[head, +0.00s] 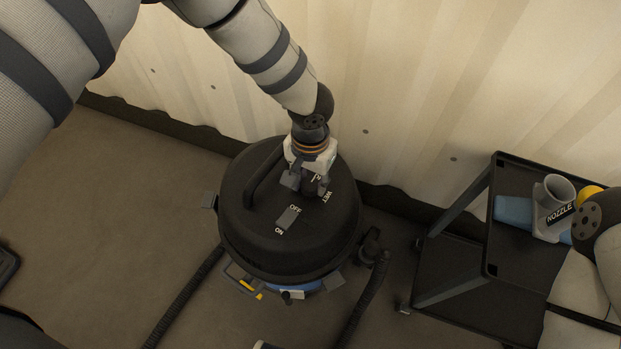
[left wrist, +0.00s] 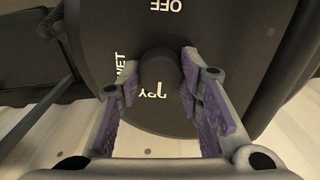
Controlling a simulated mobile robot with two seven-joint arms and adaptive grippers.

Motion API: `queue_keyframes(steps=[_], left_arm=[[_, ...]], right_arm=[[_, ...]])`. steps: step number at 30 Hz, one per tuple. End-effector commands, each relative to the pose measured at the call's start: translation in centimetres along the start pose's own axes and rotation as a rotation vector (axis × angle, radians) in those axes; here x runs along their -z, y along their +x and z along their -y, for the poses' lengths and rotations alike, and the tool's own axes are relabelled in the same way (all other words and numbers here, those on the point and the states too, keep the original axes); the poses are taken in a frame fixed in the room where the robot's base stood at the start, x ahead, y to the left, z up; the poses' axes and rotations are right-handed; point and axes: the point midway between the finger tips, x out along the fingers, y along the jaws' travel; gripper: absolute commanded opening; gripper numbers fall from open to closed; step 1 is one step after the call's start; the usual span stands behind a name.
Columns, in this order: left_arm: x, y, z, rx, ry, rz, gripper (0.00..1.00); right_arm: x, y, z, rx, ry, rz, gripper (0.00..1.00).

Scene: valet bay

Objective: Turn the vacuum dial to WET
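The black dial (left wrist: 158,68) sits on the dark round lid of the vacuum (head: 262,215). In the left wrist view its pale pointer mark is at the word DRY, and the word WET is printed to the left of it. My left gripper (head: 308,188) is over the lid from above. In the left wrist view my left gripper (left wrist: 160,85) is open, with one purple-padded finger on each side of the dial. Whether the fingers touch the dial I cannot tell. In the head view the gripper mostly hides the dial. My right gripper is not in view.
An ON/OFF switch (head: 289,217) and a black handle (head: 263,172) are on the lid near the dial. A dark cart (head: 467,288) stands at the right, with a grey piece labelled NOZZLE (head: 552,208) on it. A corrugated wall (head: 400,90) rises behind the vacuum.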

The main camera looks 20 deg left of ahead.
Motion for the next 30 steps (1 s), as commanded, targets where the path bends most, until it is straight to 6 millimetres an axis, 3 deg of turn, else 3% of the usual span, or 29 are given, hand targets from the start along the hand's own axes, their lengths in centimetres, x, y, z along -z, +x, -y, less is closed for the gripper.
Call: queue_keyframes(steps=[3, 14, 30], left_arm=[[-0.02, 0.01, -0.03, -0.001, 0.000, 0.000, 0.05], [0.01, -0.04, -0.02, 0.000, 0.060, 0.000, 0.05], [0.00, -0.01, 0.06, 0.001, 0.513, 0.000, 0.05]], right_arm=[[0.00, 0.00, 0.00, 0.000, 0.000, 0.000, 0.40], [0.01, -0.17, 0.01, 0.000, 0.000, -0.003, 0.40], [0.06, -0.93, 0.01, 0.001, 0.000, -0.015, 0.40]])
